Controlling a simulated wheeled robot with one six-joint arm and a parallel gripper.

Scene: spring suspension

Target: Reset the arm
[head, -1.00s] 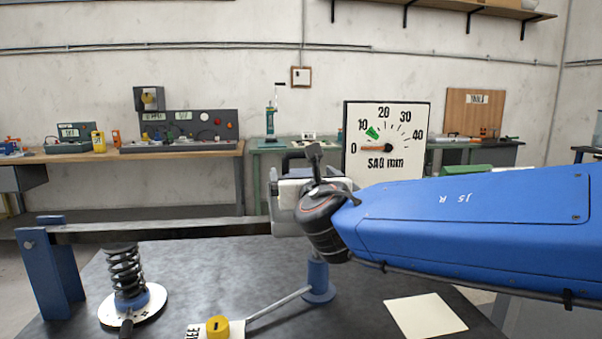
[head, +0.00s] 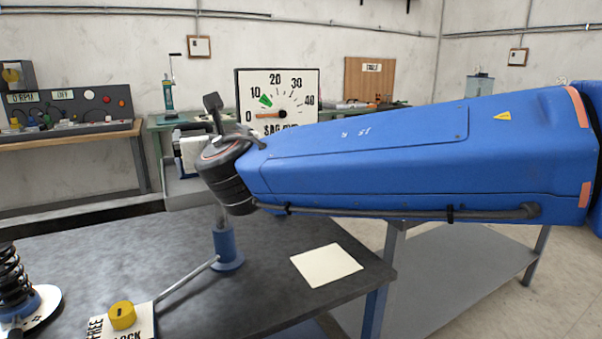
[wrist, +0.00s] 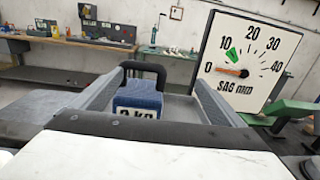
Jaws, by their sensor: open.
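My blue arm reaches in from the right in the head view, ending in a dark wrist joint and my gripper (head: 188,152), which is partly hidden behind it. In the wrist view my gripper (wrist: 160,80) is open, its two grey fingers spread apart. A blue weight (wrist: 138,94) marked in kg, with a black handle, shows between the fingers; I cannot tell whether it touches them. The sag gauge (head: 302,88) stands upright behind the wrist, its orange needle near 0 and a green mark near 10. It is also at the right of the wrist view (wrist: 255,50).
A coil spring (head: 12,275) stands on a white disc at the left of the dark table (head: 185,255). A yellow knob (head: 122,315) sits on a FREE/LOCK plate, with a rod leading to a blue post (head: 226,250). A blank paper (head: 326,265) lies right of the post.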

